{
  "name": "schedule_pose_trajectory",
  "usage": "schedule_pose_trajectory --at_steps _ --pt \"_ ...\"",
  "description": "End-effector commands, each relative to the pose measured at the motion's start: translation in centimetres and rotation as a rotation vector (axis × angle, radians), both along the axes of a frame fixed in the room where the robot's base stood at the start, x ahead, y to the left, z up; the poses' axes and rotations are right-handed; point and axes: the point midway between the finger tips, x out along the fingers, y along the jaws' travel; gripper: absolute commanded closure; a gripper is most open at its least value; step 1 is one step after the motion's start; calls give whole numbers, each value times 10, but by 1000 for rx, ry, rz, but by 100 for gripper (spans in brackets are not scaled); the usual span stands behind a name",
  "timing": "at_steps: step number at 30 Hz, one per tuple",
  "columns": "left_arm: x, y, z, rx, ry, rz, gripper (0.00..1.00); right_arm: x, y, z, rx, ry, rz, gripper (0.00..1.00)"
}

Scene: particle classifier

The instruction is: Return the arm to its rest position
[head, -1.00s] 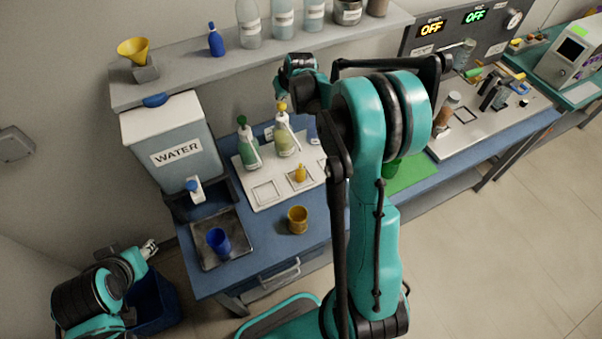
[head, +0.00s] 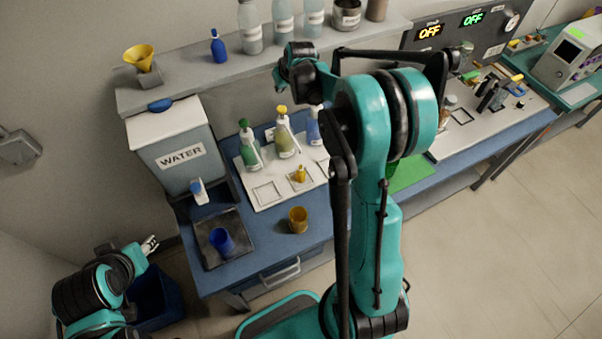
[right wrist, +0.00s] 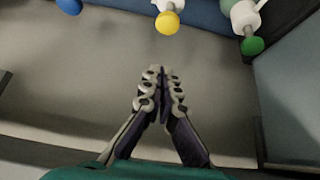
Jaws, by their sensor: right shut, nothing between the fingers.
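My right arm rises through the middle of the head view and bends over the bench. Its wrist and gripper (head: 279,82) are raised in front of the wall shelf, above the spray bottles. In the right wrist view the right gripper's fingers (right wrist: 160,76) are together with nothing between them, pointing at the bare wall. My left gripper (head: 150,244) is at the lower left of the head view, beside the bench and over a dark blue bin (head: 158,300). Its fingers are too small there to tell whether they are apart.
Green-capped (head: 248,150), yellow-capped (head: 285,138) and blue (head: 313,127) bottles stand on a white board (head: 269,193). A shelf (head: 200,77) with bottles is behind. Open floor (head: 500,240) lies right.

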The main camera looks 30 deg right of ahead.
Motion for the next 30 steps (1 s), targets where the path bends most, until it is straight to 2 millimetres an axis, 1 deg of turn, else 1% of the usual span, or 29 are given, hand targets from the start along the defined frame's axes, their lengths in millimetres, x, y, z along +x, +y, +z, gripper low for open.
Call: schedule_pose_trajectory --at_steps 10,11,14,17,18,20,21,23,24,26,27,29,30 --pt "0 0 -2 0 0 0 60 -3 3 0 0 0 1 100" --pt "0 0 -5 0 0 0 60 -5 5 0 0 0 2 100" --pt "0 0 -17 0 0 0 60 -23 19 3 0 -1 5 100" --pt "0 0 -37 0 0 0 60 -56 43 4 -1 -1 14 100" --pt "0 0 -46 0 0 0 60 -72 54 4 -1 -2 16 100" --pt "0 0 -59 0 0 0 60 -98 69 2 -1 -3 20 100" --pt "0 0 -67 0 0 0 60 -115 78 0 -2 -4 24 100" --pt "0 0 -78 0 0 0 60 -141 91 -6 -2 -5 27 100" --pt "0 0 -86 0 0 0 60 -159 99 -12 -1 -6 31 100" --pt "0 0 -98 0 0 0 60 -186 110 -22 -2 -8 34 100" --pt "0 0 -106 0 0 0 60 -203 117 -30 -3 -9 39 100" --pt "0 0 -117 0 0 0 60 -229 126 -44 -1 -11 42 100" --pt "0 0 -125 0 0 0 60 -245 132 -55 -2 -12 45 100"
